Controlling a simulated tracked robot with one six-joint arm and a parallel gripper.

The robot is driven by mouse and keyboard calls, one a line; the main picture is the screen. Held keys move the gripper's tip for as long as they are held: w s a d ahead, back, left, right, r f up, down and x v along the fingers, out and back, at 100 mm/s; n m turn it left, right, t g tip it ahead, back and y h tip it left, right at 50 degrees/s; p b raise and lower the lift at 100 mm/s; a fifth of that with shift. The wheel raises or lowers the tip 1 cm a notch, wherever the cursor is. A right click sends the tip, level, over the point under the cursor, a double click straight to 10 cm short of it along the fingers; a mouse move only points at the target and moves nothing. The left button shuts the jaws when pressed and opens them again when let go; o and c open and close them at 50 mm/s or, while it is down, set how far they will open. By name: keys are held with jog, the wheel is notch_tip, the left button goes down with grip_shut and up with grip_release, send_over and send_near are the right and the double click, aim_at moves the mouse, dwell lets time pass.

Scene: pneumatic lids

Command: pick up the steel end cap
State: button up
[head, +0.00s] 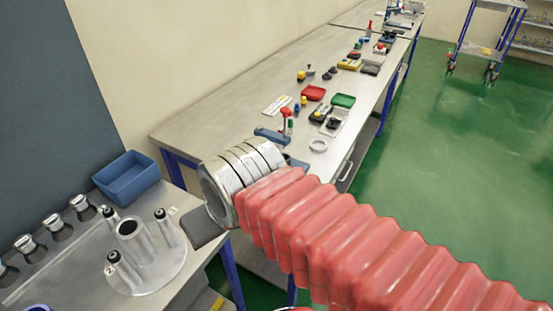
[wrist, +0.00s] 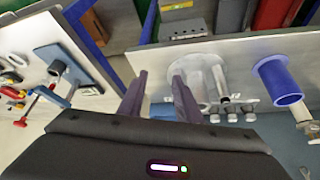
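No part is plainly identifiable as the steel end cap. In the head view, a round steel plate (head: 150,272) lies on the near bench with an upright steel tube (head: 133,238) and 3 black-topped posts on it. Several dark cylinders with steel tops (head: 57,223) stand in a row left of it. My gripper (head: 207,236) is a dark shape right of the plate, mostly hidden by my wrist. In the wrist view, my gripper (wrist: 160,100) has its two fingers apart with nothing held between them. The round steel plate (wrist: 186,68) appears just right of the fingers.
A blue bin (head: 127,180) stands at the back of the near bench. A blue flanged tube (wrist: 277,80) is right of the plate in the wrist view.

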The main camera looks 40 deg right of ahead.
jog(key=shift+w, duration=0.1)
jog(key=shift+o, duration=0.7)
jog(key=o, duration=0.3)
jog(key=shift+d+f+m, duration=0.1)
jog(key=shift+f+m, duration=0.2)
jog(key=shift+m, duration=0.1)
jog(key=shift+o, duration=0.5)
notch_tip(320, 180, down, 5)
jog(key=w+d+m+g+y, duration=0.1)
jog(key=w+d+m+y, duration=0.1)
jog(key=m, duration=0.8)
jog(key=shift+w+d+y, duration=0.3)
jog(key=shift+d+y, duration=0.1)
jog(key=shift+y, duration=0.4)
jog(key=w+d+f+m+t, duration=0.1)
jog(key=w+d+m+t, duration=0.2)
jog(key=d+m, duration=0.55)
jog(key=w+d+m+t, duration=0.2)
jog(key=d+m+t, duration=0.1)
jog(key=d+m, duration=0.55)
jog(key=s+d+f+m+t+h, duration=0.1)
jog(key=s+d+m+t+h, duration=0.2)
jog(key=d+m, duration=0.5)
jog(key=d+h, duration=0.1)
jog(key=d, duration=0.3)
jog(key=shift+f+m, duration=0.15)
jog(key=shift+m, duration=0.25)
